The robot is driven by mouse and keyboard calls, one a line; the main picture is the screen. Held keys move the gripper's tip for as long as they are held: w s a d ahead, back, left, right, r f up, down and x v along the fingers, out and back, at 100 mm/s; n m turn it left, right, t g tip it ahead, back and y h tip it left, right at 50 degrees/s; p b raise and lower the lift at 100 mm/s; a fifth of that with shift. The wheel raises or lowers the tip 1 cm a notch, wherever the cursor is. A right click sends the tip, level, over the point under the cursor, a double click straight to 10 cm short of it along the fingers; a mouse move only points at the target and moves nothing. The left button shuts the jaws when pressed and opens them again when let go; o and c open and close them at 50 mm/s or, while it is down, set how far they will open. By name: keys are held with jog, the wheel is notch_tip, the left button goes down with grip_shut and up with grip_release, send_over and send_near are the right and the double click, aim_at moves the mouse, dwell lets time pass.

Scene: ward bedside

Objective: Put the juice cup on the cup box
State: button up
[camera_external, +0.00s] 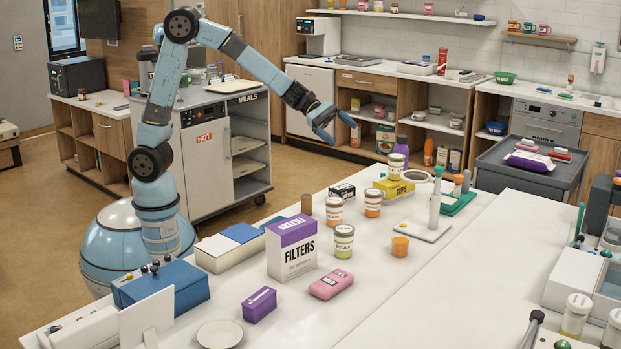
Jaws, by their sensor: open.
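The cup box is a yellow carton marked CUPS (397,190), lying on the white table right of centre. A small jar with a pale label (396,167) appears to stand on it, or just behind it. A small plain orange cup (400,246) stands upright on the table in front of the box; it may be the juice cup, but no label is readable. My gripper (343,134) is open and empty, raised in the air above and left of the cup box, well apart from both.
Labelled jars (334,211), (373,203) and (343,241) stand left of the orange cup. A FILTERS box (292,249), a pink pack (331,285) and a white stand with an upright post (434,215) are nearby. The table front right of the orange cup is clear.

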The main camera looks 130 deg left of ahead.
jog(key=s+d+r+m+g+h, duration=0.2)
jog(key=s+d+m, duration=0.3)
jog(key=d, duration=0.5)
jog(key=s+d+r+m+g+h, duration=0.1)
jog(key=s+d+r+m, duration=0.1)
jog(key=s+d+m, duration=0.5)
jog(key=s+d+r+m+g+h, duration=0.2)
jog(key=d+r+m, duration=0.15)
jog(key=d, duration=0.85)
jog(key=s+d+f+m+g+y, duration=0.1)
jog(key=s+d+m+y, duration=0.1)
jog(key=s+m, duration=0.5)
jog(key=s+d+f+m+g+y, duration=0.1)
jog(key=s+d+f+m+y, duration=0.1)
jog(key=s+m, duration=0.6)
jog(key=s+d+y, duration=0.1)
jog(key=s, duration=0.4)
jog(key=shift+s+d+f, duration=0.15)
jog(key=shift+s+d, duration=0.1)
jog(key=shift+s, duration=0.15)
